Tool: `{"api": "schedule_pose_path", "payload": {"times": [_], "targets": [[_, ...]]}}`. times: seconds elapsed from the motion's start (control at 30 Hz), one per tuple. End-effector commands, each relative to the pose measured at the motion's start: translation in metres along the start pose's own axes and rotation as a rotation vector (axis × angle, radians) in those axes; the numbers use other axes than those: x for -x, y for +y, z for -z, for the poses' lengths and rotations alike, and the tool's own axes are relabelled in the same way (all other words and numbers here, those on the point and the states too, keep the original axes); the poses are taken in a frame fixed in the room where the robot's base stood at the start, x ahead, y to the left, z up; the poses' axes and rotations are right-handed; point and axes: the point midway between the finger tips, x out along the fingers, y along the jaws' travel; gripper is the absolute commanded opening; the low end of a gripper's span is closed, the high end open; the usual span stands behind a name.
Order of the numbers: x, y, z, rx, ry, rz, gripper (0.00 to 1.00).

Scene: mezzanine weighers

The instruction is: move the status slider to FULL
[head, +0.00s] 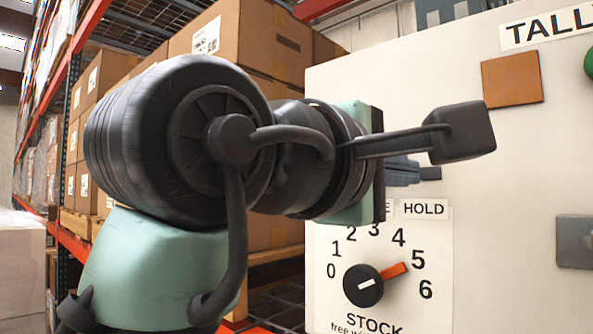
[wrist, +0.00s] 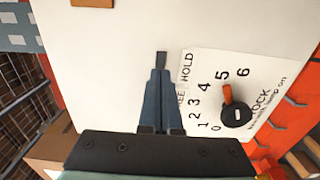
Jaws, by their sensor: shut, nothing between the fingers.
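My gripper (head: 429,173) is shut and empty in front of the cream board (head: 530,160); in the wrist view its fingertips (wrist: 161,60) lie close together over bare board, left of the HOLD label. Whether they touch the board I cannot tell. The HOLD label (head: 424,209) shows below the fingers in the head view. A label beside it is partly covered by my arm; in the wrist view it seems to read FREE (wrist: 181,96). I cannot make out the status slider or a FULL label in either view; my arm and fingers cover part of that area.
Below the labels is a STOCK dial (head: 363,286) with a black knob and an orange pointer (head: 394,271) near 5. A brown square (head: 512,79) and a grey plate (head: 574,241) are on the board. Racks with cardboard boxes (head: 250,35) stand behind at left.

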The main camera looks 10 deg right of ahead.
Motion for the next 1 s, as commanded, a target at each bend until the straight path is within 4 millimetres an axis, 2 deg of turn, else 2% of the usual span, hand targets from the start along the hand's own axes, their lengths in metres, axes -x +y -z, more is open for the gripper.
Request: {"api": "schedule_pose_path", "payload": {"times": [0.57,1.0], "targets": [[-0.016,0.000,0.000,-0.001,0.000,-0.001,0.00],[-0.012,0.000,0.000,-0.001,0.000,0.001,0.00]]}}
